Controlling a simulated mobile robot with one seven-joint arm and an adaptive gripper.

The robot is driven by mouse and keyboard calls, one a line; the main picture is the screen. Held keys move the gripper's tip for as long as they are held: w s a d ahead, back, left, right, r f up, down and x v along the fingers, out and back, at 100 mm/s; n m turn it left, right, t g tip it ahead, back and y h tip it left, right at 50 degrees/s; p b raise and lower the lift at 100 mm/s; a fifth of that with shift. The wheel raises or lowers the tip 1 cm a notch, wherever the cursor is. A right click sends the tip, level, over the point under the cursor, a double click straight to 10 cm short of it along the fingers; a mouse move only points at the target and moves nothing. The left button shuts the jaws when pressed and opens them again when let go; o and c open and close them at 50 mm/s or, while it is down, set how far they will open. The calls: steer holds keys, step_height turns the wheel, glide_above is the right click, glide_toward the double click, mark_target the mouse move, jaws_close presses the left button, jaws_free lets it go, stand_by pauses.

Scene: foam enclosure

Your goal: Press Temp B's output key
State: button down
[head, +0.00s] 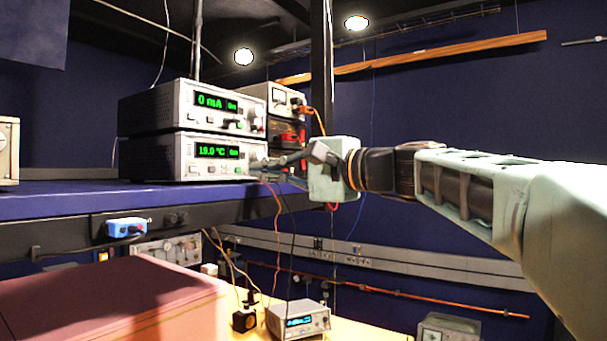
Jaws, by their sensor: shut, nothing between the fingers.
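Two grey bench instruments are stacked on the blue shelf. The upper one (207,121) shows green "0 mA". The lower one (190,172) shows a temperature, "19.0 °C", in green, and looks like the Temp unit. Whether it is Temp B I cannot read. Small keys and sockets sit along its front panel, but their labels are too small to read. My gripper (264,166) is shut and empty, reaching in from the right. Its tips appear by the right end of the lower unit's front panel and hide part of it. Whether they touch the panel I cannot tell.
More stacked instruments (284,99) with cables stand behind, to the right of the pair. Orange and black leads hang past the shelf edge (70,206). A blue box (126,227) is below it. A red-brown block (120,300) fills the lower left. Another meter (298,321) sits on the lower bench.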

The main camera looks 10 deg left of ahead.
steer(key=b+v, duration=0.2)
steer(key=v, duration=0.8)
stand_by(0.4)
